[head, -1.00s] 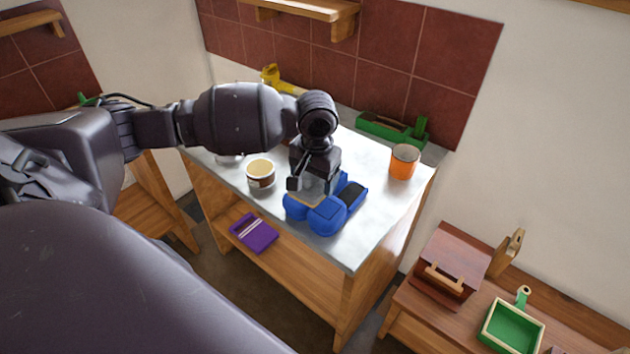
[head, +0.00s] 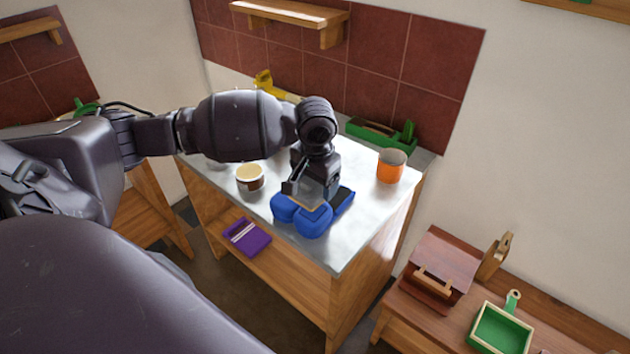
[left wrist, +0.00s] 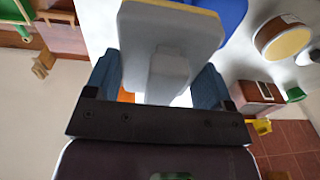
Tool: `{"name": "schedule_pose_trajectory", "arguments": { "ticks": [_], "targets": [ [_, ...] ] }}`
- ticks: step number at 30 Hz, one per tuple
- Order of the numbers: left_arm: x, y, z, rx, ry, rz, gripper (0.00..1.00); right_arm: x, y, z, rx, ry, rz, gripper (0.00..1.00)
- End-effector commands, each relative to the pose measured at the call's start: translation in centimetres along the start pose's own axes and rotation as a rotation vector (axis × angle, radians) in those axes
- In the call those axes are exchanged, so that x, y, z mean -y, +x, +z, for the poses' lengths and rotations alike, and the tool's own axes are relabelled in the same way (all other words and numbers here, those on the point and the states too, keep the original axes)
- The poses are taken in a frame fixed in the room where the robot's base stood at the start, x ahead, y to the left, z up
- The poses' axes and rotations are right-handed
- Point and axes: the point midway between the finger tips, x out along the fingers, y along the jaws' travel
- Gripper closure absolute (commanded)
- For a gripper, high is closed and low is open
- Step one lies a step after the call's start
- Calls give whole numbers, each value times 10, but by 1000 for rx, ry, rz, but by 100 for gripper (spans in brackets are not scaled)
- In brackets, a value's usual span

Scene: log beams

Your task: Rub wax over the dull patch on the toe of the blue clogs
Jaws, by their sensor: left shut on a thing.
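The blue clogs (head: 314,222) sit side by side on the metal worktop, toes toward the front edge. My left gripper (head: 309,187) is above them, shut on a pale grey applicator (left wrist: 168,30) with a yellowish edge. In the left wrist view its handle is between the blue fingers (left wrist: 155,85). In the head view the pad is over the clogs; I cannot tell whether it touches. Part of a blue clog (left wrist: 232,12) shows behind the pad. An open tin of cream-coloured wax (head: 249,177) stands left of the clogs. I cannot make out the dull patch. My right gripper is not in view.
An orange cup (head: 391,166) stands at the worktop's right. A green tray (head: 376,133) and a yellow object (head: 264,83) are at the back. A purple item (head: 246,237) lies on the shelf below. A low bench at right holds a reddish-brown box (head: 434,270) and green-lined tray (head: 500,328).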

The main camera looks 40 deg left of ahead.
Motion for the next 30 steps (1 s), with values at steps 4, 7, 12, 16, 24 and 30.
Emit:
{"name": "schedule_pose_trajectory", "arguments": {
  "ticks": [4,7,12,16,24,30],
  "targets": [
    [0,-2,0,-1,0,0,43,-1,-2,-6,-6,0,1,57],
    [0,-3,0,-2,0,1,43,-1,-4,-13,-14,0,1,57],
    [-1,9,1,2,-1,1,43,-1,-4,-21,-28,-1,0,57],
    [-2,23,2,3,-1,1,43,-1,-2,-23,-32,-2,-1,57],
    [-2,42,3,1,0,0,43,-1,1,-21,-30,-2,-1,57],
    [-2,45,3,0,0,1,43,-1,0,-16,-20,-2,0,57]
  ]
}}
